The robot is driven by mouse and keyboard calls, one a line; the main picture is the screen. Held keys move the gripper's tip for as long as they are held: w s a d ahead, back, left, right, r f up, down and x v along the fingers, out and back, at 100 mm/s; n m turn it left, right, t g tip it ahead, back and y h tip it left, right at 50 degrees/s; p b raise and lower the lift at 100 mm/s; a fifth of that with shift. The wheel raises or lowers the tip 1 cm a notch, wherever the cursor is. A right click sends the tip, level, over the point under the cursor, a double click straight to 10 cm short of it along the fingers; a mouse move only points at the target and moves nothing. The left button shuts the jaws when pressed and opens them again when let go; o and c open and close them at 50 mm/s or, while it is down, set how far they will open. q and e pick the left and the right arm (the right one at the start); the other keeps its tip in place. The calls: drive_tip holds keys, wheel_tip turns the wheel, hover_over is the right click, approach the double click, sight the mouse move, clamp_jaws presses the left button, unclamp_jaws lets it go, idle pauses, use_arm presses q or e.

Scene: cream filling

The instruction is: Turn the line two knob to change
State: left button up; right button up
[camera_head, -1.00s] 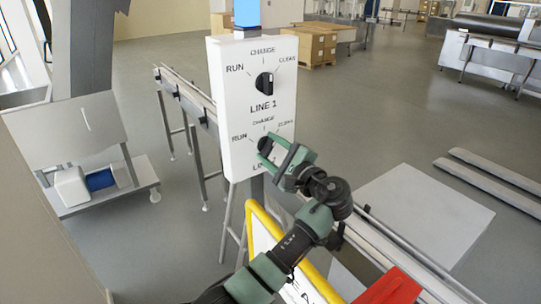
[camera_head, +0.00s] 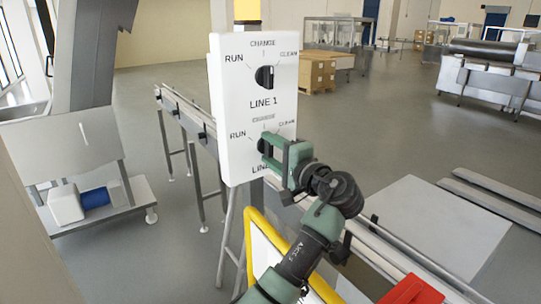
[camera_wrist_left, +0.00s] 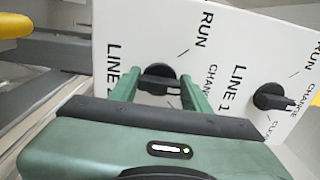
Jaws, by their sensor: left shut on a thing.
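The white control panel (camera_head: 232,110) carries two black knobs, one above the other. The line 2 knob (camera_head: 262,146) is the lower one, largely hidden by my left gripper (camera_head: 268,151). In the left wrist view the knob (camera_wrist_left: 158,80) sits between the two green fingers (camera_wrist_left: 158,88), which are shut on it. Its bar and white mark there point right, roughly toward the CHANGE label. The line 1 knob (camera_head: 265,76) above is free, and it also shows in the left wrist view (camera_wrist_left: 270,97). My right gripper is not in view.
A yellow-framed sign (camera_head: 285,262) stands below the panel, close to my left arm. A conveyor (camera_head: 190,112) runs behind the panel. A red object (camera_head: 412,290) is at the lower right. Cardboard boxes (camera_head: 317,72) stand at the back.

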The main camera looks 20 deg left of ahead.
use_arm(q)
drive_tip(key=shift+f, duration=0.1)
idle(0.3)
drive_tip(key=o, duration=1.4)
drive_tip(key=shift+c, duration=0.2)
